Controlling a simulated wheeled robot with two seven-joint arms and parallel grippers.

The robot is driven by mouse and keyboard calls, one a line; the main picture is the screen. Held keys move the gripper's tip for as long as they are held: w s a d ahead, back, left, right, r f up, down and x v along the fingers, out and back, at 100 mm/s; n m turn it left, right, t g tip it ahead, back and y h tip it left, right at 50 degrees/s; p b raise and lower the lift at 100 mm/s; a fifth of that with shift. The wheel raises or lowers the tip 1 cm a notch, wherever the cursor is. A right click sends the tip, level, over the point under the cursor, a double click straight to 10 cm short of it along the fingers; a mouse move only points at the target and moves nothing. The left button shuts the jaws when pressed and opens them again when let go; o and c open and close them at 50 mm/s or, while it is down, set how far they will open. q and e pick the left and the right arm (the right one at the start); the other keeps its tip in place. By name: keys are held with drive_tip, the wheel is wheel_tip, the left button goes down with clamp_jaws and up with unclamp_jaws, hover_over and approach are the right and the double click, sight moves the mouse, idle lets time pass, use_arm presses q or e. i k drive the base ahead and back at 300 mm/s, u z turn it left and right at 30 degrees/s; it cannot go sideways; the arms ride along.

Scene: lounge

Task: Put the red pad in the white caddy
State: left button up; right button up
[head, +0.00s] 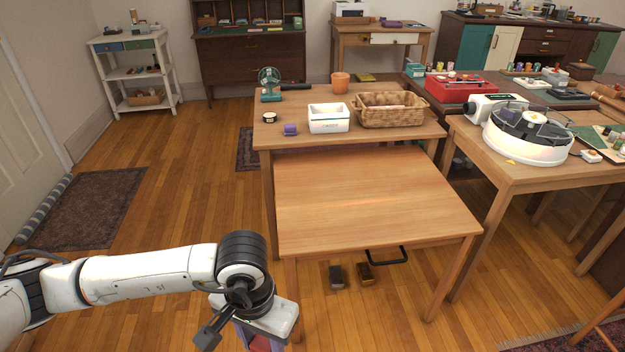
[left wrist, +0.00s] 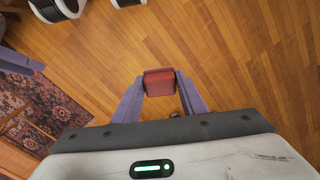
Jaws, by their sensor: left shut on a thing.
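The red pad (left wrist: 159,82) is a small dark-red block held between the two purple fingers of my left gripper (left wrist: 160,90), which is shut on it. In the head view my left gripper (head: 260,340) points down at the bottom edge, over the floor and left of the near table; only a bit of red shows there. The white caddy (head: 328,126) is a small open box on the far wooden table (head: 284,103), well away from my left gripper. Its inside is mostly hidden.
A woven basket (head: 390,119) stands right of the caddy. A purple item (head: 290,130), a dark-topped tin (head: 269,118), a teal fan (head: 270,93) and an orange cup (head: 340,83) share that table. The near table (head: 370,200) is bare. Dark blocks (head: 337,276) lie on the floor.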

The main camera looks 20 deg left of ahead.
sight(330, 126)
drive_tip(key=u, duration=1.9)
drive_tip(key=i, duration=4.25)
drive_tip(key=z, duration=4.55)
drive_tip(key=i, duration=0.25)
drive_tip(key=u, duration=0.2)
